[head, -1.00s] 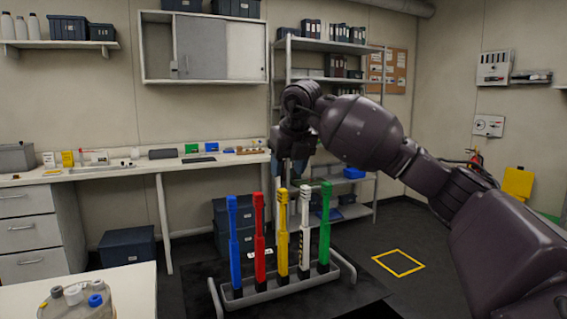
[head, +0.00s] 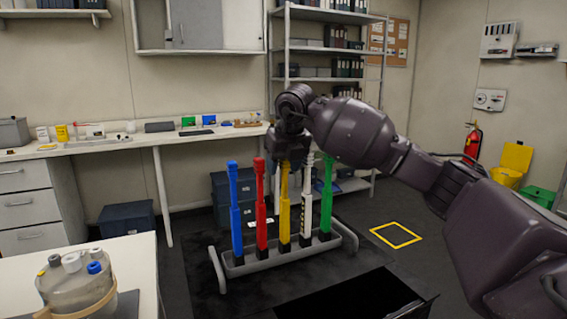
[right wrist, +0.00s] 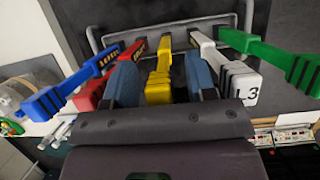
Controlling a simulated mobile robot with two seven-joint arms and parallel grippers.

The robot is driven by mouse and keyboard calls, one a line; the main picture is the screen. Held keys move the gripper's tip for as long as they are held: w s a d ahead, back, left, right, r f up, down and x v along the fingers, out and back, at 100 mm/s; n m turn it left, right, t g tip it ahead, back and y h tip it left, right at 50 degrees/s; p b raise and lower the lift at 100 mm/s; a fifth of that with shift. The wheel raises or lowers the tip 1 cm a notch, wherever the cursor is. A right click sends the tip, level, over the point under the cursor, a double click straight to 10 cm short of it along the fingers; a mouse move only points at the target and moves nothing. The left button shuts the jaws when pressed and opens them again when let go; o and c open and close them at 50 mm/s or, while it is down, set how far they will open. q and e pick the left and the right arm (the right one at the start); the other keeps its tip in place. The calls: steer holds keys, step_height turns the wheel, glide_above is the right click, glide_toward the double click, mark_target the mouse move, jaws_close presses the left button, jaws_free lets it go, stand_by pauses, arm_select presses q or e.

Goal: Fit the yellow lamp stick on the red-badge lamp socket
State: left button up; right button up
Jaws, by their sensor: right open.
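The yellow lamp stick (head: 284,212) stands upright in a grey floor rack (head: 262,266), between the red and the white stick. My right gripper (head: 291,160) is over its upper end, which it partly hides in the head view. In the right wrist view the blue fingers of my right gripper (right wrist: 160,70) are open, one on each side of the yellow stick (right wrist: 159,88). A gap shows on both sides, so the stick is not gripped. I cannot see the red-badge lamp socket. My left gripper is not in view.
Blue (head: 235,212), red (head: 261,205), white (head: 307,205) and green (head: 326,200) sticks share the rack, close to my right gripper. A table with a bottle (head: 75,284) is at the lower left. A yellow floor square (head: 396,236) lies right of the rack.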

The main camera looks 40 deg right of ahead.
steer(key=shift+c, duration=0.3)
jaws_close()
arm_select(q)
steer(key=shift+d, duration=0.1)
arm_select(e)
steer(key=shift+r, duration=0.1)
steer(key=shift+r, duration=0.45)
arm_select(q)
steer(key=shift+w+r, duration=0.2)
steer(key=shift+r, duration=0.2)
arm_select(e)
steer(key=shift+r, duration=0.1)
arm_select(q)
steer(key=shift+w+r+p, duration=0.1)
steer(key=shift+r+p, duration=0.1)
steer(key=shift+p, duration=0.2)
arm_select(e)
steer(key=shift+r, duration=0.2)
